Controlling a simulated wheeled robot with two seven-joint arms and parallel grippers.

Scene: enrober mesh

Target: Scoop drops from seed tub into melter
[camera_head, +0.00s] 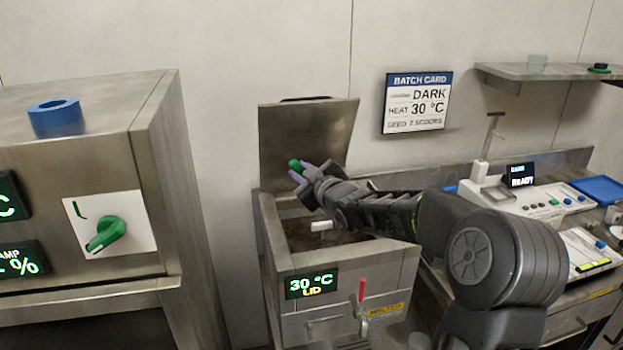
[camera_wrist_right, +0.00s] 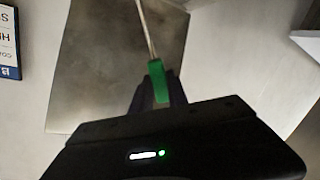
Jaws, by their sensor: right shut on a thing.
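The melter (camera_head: 345,292) is a steel box with its lid (camera_head: 305,135) standing open at the back; dark brown mass (camera_head: 340,238) shows inside, partly hidden by my right arm. My right gripper (camera_head: 300,174) is above the melter opening, in front of the lid. It is shut on a green handle (camera_wrist_right: 160,84) with a thin metal shaft, seemingly the scoop. The green handle end also shows in the head view (camera_head: 295,165). The scoop's bowl is not visible, so I cannot tell its load. I cannot make out the seed tub. My left gripper is out of view.
A batch card (camera_head: 416,102) on the wall reads DARK, 30 °C, seed 2 scoops. The melter display (camera_head: 311,284) reads 30 °C and LID. A steel cabinet (camera_head: 160,190) with a blue ring (camera_head: 55,117) stands left. A white instrument (camera_head: 530,200) and blue tray (camera_head: 602,189) stand right.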

